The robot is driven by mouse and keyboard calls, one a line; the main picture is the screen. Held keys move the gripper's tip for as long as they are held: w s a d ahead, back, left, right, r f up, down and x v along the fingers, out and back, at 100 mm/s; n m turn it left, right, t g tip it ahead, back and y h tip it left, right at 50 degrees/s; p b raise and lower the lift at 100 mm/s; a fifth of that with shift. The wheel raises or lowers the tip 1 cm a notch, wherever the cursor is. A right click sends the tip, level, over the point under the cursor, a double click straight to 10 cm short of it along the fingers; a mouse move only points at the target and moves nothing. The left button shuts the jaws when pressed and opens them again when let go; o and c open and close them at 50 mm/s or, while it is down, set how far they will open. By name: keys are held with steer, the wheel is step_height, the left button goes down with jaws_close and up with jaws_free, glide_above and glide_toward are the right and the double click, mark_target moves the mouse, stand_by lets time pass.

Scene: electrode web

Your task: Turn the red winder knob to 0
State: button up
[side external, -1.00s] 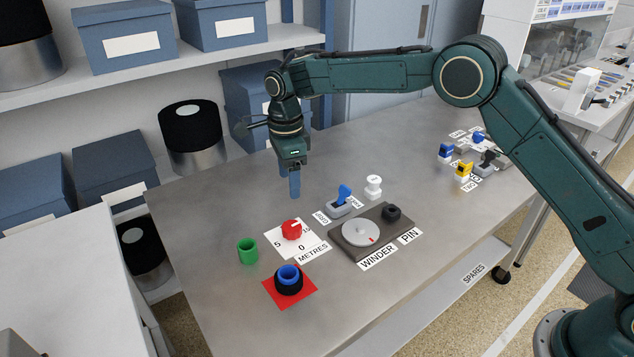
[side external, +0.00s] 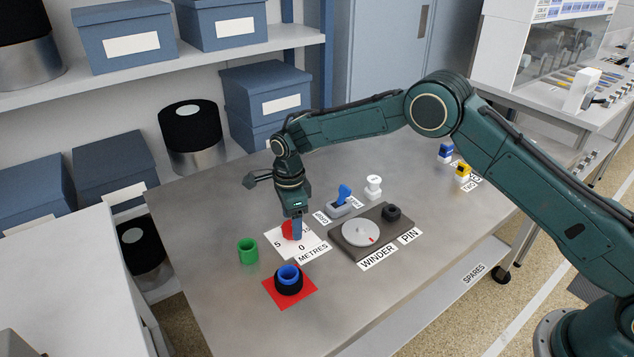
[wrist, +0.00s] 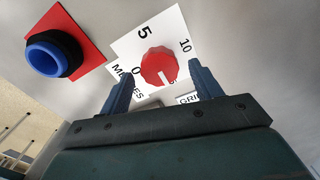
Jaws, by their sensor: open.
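The red winder knob (wrist: 158,66) sits on a white dial card (wrist: 122,45) marked 0, 5 and 10. In the wrist view its white mark points downward, away from 5, and not at the 0 on its left. My gripper (wrist: 159,76) is open, with one blue finger to each side of the knob's near part. Contact cannot be told. In the side view my gripper (side external: 297,236) is low over the card and partly hides the knob (side external: 288,230).
A green cup (side external: 248,251) stands left of the card. A blue-and-black ring piece (side external: 289,281) sits on a red square in front. The winder plate (side external: 338,243), a blue-lever switch (side external: 342,200) and a white peg (side external: 373,187) are to the right and behind.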

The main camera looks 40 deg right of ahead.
steer(key=shift+f, duration=0.7)
steer(key=c, duration=1)
steer(key=shift+n, duration=0.3)
